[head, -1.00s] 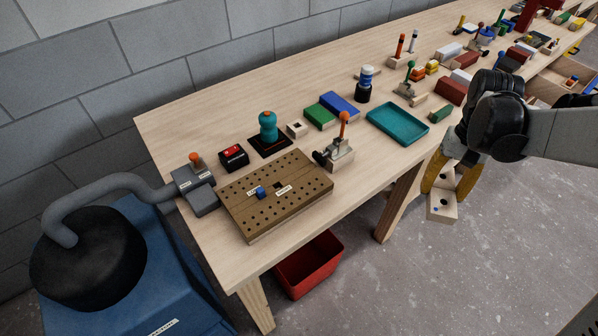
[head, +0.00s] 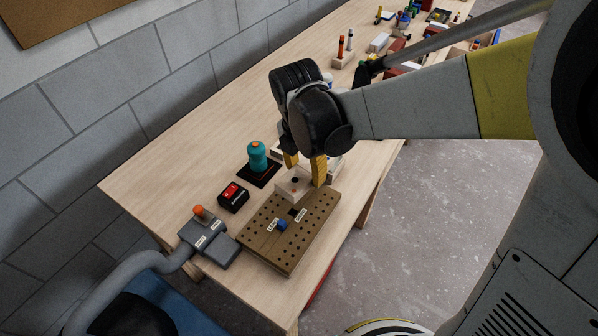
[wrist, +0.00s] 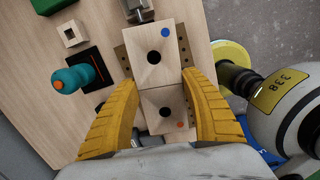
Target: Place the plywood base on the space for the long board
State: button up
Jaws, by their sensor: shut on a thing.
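The plywood base (head: 293,183) is a pale wood block between the yellow fingers of my gripper (head: 304,174). In the wrist view the plywood base (wrist: 172,62) shows two dark holes, a blue dot and an orange dot, with the fingers (wrist: 159,82) at its sides. My gripper is shut on it. It is over the far part of the brown perforated board (head: 265,240); I cannot tell if it touches. The board has two small white labels, too small to read, beside a blue peg (head: 281,225). In the wrist view the base hides most of the board (wrist: 122,58).
A teal knobbed tool (head: 257,158) on a black pad and a black box with a red top (head: 233,197) stand left of the board. A grey clamp block with an orange knob (head: 201,222) is nearer. Bare tabletop lies along the wall side.

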jog(key=shift+w+a+r+n, duration=0.1)
jog(key=shift+a+n, duration=0.2)
jog(key=shift+n, duration=0.3)
jog(key=b, duration=0.2)
send_over(302, 200)
notch_tip(302, 200, down, 6)
jog(key=shift+a+r, duration=0.1)
jog(key=shift+r, duration=0.05)
jog(key=shift+f+b, duration=0.9)
jog(key=shift+f, duration=1.15)
jog(key=shift+f, duration=0.25)
jog(key=o, duration=1.2)
jog(key=shift+c, duration=0.2)
jog(key=shift+r, duration=0.1)
jog(key=shift+r, duration=0.1)
